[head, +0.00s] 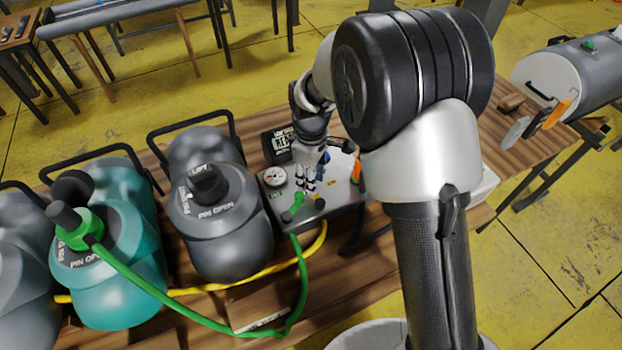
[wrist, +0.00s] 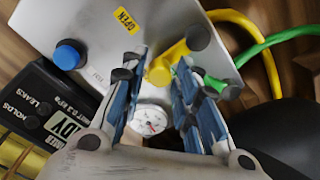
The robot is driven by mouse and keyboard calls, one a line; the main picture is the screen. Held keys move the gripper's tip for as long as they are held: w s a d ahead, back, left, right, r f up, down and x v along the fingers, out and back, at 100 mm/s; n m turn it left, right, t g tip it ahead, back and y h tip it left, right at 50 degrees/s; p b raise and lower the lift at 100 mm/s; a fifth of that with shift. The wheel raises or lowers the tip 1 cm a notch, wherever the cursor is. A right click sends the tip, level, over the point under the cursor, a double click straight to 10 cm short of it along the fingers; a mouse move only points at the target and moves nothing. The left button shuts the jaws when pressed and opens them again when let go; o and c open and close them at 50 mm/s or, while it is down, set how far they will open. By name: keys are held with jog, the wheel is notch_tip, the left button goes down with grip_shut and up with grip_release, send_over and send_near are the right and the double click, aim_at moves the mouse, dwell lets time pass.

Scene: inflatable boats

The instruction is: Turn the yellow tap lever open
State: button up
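The yellow tap lever (wrist: 177,58), with a black end, sits on a grey metal panel (wrist: 95,32). Its black end points up and right in the wrist view. A yellow OPEN label (wrist: 124,20) is left of the lever.
A green tap (wrist: 212,84) is close by the right finger. A gauge (wrist: 150,121), a blue knob (wrist: 68,56) and a black display box (wrist: 45,112) are near. Grey (head: 222,225) and teal (head: 128,265) bottles stand left. Green (head: 180,305) and yellow (head: 250,280) hoses cross the wooden table.

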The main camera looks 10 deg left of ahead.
jog(key=shift+c, duration=0.5)
grip_shut()
jog(key=shift+w+d+m+p, duration=0.2)
jog(key=shift+d+m+p, duration=0.25)
jog(key=shift+m+p, duration=0.4)
jog(key=m, duration=0.1)
jog(key=d+m+p, duration=0.1)
jog(key=m, duration=0.2)
jog(key=shift+w+d, duration=0.2)
jog(key=shift+d, duration=0.1)
jog(key=m, duration=0.1)
jog(key=d+m+p, duration=0.1)
jog(key=m, duration=0.1)
jog(key=shift+s+d, duration=0.1)
jog(key=shift+d, duration=0.15)
jog(key=shift+s+d+m+p, duration=0.1)
jog(key=shift+d+m+p, duration=0.2)
jog(key=shift+m, duration=0.5)
jog(key=shift+s+d+m+p, duration=0.1)
jog(key=shift+d+m+p, duration=0.2)
jog(key=shift+m, duration=0.45)
